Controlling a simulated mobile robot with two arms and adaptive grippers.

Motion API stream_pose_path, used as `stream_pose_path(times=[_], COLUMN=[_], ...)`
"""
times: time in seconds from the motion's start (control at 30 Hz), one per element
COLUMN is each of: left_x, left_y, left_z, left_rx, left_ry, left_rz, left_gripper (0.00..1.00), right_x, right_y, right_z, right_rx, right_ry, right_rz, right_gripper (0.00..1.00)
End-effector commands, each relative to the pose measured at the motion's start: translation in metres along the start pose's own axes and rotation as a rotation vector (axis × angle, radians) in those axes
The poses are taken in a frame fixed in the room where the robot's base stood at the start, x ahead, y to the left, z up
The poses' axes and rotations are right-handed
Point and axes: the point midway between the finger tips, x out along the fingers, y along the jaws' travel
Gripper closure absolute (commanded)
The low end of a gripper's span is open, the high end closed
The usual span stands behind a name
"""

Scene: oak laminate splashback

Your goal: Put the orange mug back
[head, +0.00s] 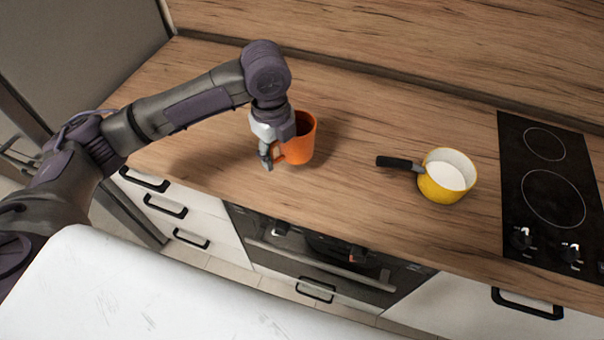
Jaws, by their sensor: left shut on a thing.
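The orange mug (304,142) is at the left-middle of the wooden countertop, upright, with its handle toward the lower left. My left gripper (268,158) is at the mug's left side and shut on it, at or near the handle. The fingers and the wrist hide part of the mug's left side. I cannot tell whether the mug's base touches the counter. My right gripper is not in view.
A yellow saucepan (446,182) with a black handle pointing left stands on the counter to the right. A black cooktop (548,190) lies beyond it. The wooden splashback (420,40) rises behind. The counter (350,125) between mug and saucepan is clear.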

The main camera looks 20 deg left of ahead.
Motion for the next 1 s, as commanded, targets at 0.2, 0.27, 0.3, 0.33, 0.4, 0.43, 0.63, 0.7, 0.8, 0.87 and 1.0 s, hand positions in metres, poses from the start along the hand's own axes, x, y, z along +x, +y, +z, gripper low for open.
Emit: stream_pose_path(times=[0.2, 0.27, 0.3, 0.33, 0.4, 0.43, 0.63, 0.7, 0.8, 0.87, 1.0], left_x=[0.0, 0.003, 0.007, 0.011, 0.024, 0.03, 0.059, 0.064, 0.072, 0.08, 0.098], left_y=[-0.009, -0.01, -0.009, -0.009, -0.008, -0.008, -0.008, -0.008, -0.008, -0.007, -0.007], left_z=[0.005, 0.006, 0.006, 0.006, 0.006, 0.006, 0.007, 0.007, 0.007, 0.007, 0.007], left_rx=[0.265, 0.297, 0.309, 0.315, 0.319, 0.32, 0.318, 0.318, 0.318, 0.318, 0.318], left_ry=[-0.002, -0.001, 0.0, 0.001, 0.001, 0.001, -0.001, -0.002, -0.002, -0.001, -0.001], left_rz=[-0.004, -0.002, 0.0, 0.001, 0.002, 0.002, -0.001, -0.002, -0.001, 0.0, -0.002], left_gripper=[1.0, 1.0, 1.0, 1.0, 1.0, 1.0, 1.0, 1.0, 1.0, 1.0, 1.0], right_x=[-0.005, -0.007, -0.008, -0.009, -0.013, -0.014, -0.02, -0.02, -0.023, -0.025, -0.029], right_y=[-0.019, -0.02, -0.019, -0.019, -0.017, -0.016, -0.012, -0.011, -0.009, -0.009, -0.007], right_z=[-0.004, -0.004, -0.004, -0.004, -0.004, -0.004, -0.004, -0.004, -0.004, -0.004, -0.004], right_rx=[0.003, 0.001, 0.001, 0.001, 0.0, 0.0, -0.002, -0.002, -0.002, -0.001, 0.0], right_ry=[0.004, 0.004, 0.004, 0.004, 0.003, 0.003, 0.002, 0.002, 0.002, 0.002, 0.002], right_rz=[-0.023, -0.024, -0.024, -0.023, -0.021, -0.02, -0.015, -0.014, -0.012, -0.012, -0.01], right_gripper=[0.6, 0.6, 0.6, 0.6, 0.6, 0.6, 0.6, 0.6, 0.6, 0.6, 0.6])
